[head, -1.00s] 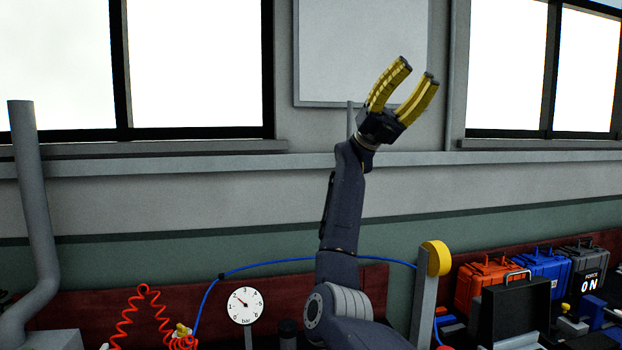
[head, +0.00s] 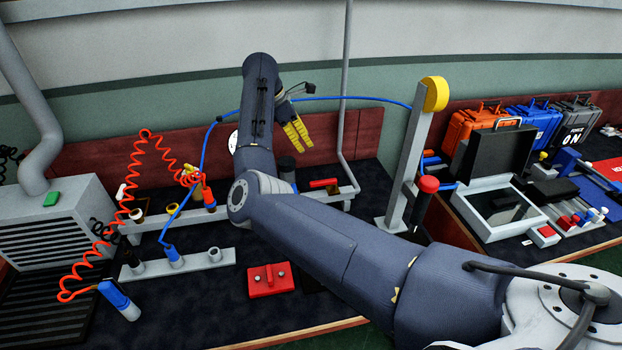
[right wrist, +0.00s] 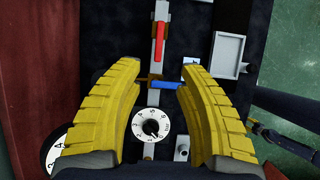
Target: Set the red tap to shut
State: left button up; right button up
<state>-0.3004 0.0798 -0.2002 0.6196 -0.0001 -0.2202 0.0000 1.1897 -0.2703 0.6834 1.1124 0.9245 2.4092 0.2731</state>
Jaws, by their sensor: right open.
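The red tap (head: 323,183) has a bar handle on a grey pipe at the back of the bench. In the right wrist view its red handle (right wrist: 159,42) lies along the pipe, beyond the fingertips. My right gripper (head: 299,134) is open and empty, its yellow fingers pointing down above the bench, apart from the tap. In the right wrist view the fingers (right wrist: 158,80) are spread on either side of a blue handle (right wrist: 165,86), which lies across the pipe. My left gripper is not in view.
A small white dial (right wrist: 151,125) sits below the blue handle. A grey post with a yellow top (head: 435,94) and a red-knobbed lever (head: 428,185) stand right of the tap. A red coiled hose (head: 106,240) and a red block (head: 270,280) are on the left.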

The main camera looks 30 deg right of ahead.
jog(key=a+f, duration=0.1)
send_near(317, 182)
jog(key=shift+y, duration=0.3)
jog(key=x, duration=0.9)
jog(key=shift+d+f, duration=0.2)
jog(key=shift+d, duration=0.2)
jog(key=shift+c, duration=0.2)
grip_shut()
